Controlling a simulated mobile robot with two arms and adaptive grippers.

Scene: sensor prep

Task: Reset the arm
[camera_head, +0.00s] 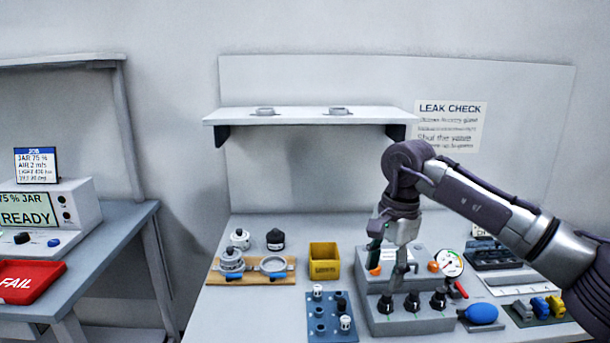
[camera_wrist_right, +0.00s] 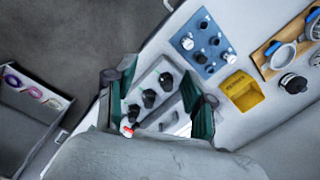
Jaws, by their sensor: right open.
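My right arm reaches in from the right in the head view. Its gripper (camera_head: 388,265) points down above the grey valve box (camera_head: 437,323), which has several black knobs on its front part. In the right wrist view, the green-padded fingers of my right gripper (camera_wrist_right: 160,95) stand wide apart, with the valve box and its black knobs showing between them. Nothing is held between the fingers. The gripper hides part of the box's back in the head view. My left gripper is not in view.
Around the box are a pressure gauge (camera_head: 449,262), a blue bulb (camera_head: 482,314), a blue rack (camera_head: 317,328), a yellow bin (camera_head: 324,262) and a wooden board (camera_head: 228,279) with ring fixtures. A shelf (camera_head: 300,115) hangs behind. A red FAIL tray (camera_head: 28,284) sits on the left table.

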